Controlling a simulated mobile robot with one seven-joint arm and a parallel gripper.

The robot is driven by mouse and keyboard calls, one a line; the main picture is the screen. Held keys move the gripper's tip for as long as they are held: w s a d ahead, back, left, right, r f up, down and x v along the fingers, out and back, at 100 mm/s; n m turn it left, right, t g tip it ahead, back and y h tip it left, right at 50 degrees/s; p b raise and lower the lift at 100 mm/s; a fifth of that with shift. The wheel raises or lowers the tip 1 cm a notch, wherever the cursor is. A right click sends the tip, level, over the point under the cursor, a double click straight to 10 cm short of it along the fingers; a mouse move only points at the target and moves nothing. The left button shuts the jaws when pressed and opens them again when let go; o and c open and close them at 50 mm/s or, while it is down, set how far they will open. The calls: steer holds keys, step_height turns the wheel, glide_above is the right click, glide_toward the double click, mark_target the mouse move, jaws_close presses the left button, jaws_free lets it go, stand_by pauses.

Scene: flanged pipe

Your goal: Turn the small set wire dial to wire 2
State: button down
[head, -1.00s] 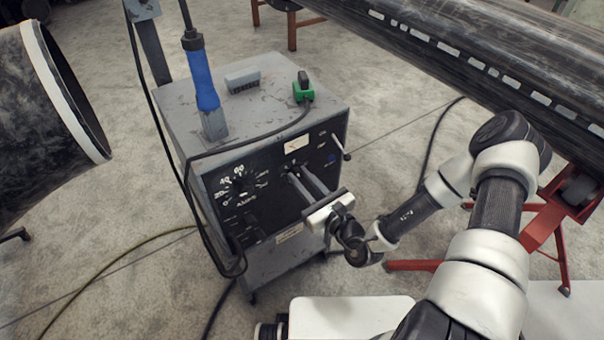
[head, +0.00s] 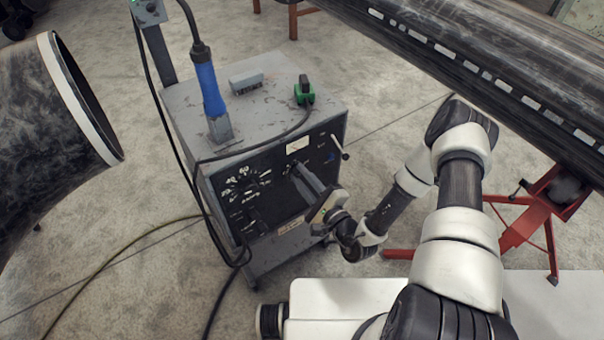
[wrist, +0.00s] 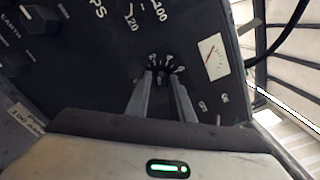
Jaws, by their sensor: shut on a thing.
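The welding machine (head: 255,165) stands on the floor, with a dark control panel on its front. The small dial (wrist: 165,67) is on that panel, ringed by short white marks in the wrist view. My gripper (wrist: 164,76) reaches the panel with both fingers around this dial and is shut on it.
A needle meter (wrist: 213,57) sits beside the small dial. A lever (head: 340,147) juts from the panel's upper right. A black cable hangs down the machine's left front.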

steer(key=shift+n, duration=0.8)
steer(key=shift+f+p, duration=0.1)
steer(key=shift+p, duration=0.2)
steer(key=c, duration=1.5)
jaws_free()
steer(key=shift+c, duration=0.2)
steer(key=v, duration=1.7)
steer(key=shift+s+d, duration=0.2)
